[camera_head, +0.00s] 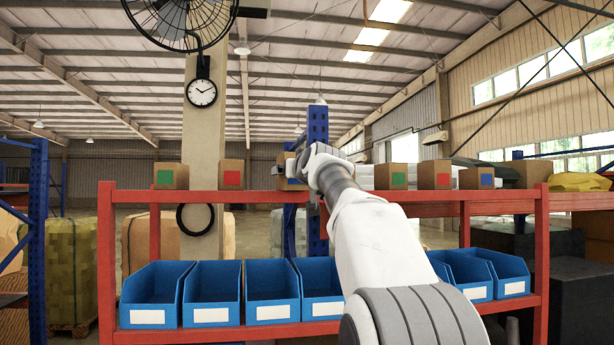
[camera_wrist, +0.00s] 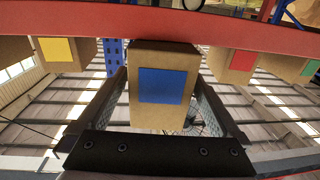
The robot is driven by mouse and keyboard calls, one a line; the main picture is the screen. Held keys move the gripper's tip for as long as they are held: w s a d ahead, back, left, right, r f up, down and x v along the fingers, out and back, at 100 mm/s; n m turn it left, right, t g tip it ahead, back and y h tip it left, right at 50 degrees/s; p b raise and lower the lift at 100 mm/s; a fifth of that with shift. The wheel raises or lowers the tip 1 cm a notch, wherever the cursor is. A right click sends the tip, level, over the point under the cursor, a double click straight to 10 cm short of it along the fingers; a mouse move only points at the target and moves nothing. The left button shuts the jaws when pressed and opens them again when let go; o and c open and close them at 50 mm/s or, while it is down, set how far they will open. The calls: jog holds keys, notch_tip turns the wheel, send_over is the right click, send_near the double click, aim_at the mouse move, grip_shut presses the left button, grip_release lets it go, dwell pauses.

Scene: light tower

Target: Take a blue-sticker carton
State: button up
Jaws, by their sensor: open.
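A brown carton with a blue sticker (camera_wrist: 162,50) is in the middle of the wrist view, with its sticker side facing the camera. My gripper (camera_wrist: 160,78) is open, with one finger on each side of this carton. I cannot tell whether either finger touches it. In the head view, my gripper (camera_head: 306,178) is at the red rack's top shelf, and my arm and gripper hide most of the carton there. Another blue-sticker carton (camera_head: 487,177) stands farther right on the same shelf.
Red-sticker (camera_wrist: 243,60) and yellow-sticker (camera_wrist: 58,50) cartons flank the middle carton in the wrist view. The red rack's top beam (camera_head: 130,196) runs below the cartons. Blue bins (camera_head: 212,290) fill the lower shelf. A blue post (camera_head: 318,125) rises behind my gripper.

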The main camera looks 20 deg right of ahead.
jog(key=s+a+b, duration=0.1)
jog(key=s+b, duration=0.4)
jog(key=s, duration=0.9)
jog(key=shift+s+a, duration=0.3)
jog(key=shift+s, duration=0.05)
